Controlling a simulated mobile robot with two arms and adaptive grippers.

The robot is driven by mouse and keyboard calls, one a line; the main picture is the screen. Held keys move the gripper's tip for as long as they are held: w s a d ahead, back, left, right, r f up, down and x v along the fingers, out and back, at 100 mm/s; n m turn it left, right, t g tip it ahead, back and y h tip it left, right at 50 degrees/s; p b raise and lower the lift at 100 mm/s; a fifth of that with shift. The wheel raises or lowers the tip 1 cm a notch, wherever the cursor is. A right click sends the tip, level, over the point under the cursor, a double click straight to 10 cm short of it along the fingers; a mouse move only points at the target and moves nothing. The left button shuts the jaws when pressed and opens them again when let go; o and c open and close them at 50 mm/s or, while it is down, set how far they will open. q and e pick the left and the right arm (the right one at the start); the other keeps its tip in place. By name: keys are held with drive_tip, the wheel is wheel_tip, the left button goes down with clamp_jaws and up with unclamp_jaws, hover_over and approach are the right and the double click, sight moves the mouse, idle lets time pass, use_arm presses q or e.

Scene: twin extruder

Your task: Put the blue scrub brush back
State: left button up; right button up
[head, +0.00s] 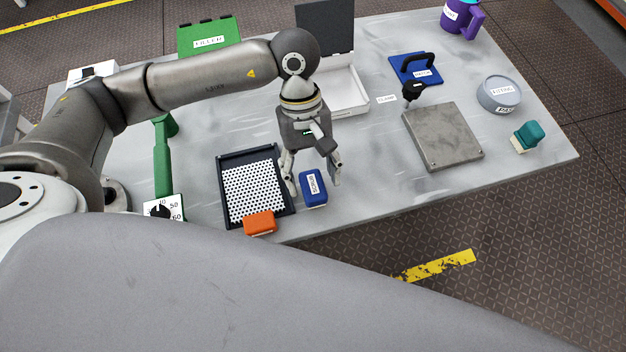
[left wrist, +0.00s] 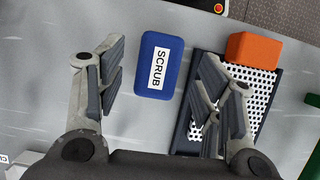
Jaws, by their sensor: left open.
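The blue scrub brush (head: 312,188) lies on the table just right of the black perforated tray, with its SCRUB label facing up. In the left wrist view the blue scrub brush (left wrist: 159,66) sits between the spread fingers, ahead of their tips. My left gripper (head: 311,184) is open above the brush, with one finger on each side of it and nothing held. It also shows open in the left wrist view (left wrist: 160,75). The black tray (head: 227,199) has a white perforated floor. My right gripper is not in view.
An orange block (head: 260,223) rests at the tray's front edge. A green lever (head: 162,160) stands left of the tray. A grey metal plate (head: 444,137), a teal brush (head: 527,136) and a grey round container (head: 499,93) are at right. The table between brush and plate is clear.

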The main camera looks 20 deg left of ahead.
use_arm(q)
drive_tip(key=b+v, duration=0.2)
drive_tip(key=v, duration=0.7)
drive_tip(key=shift+r, duration=0.2)
drive_tip(key=shift+w, duration=0.1)
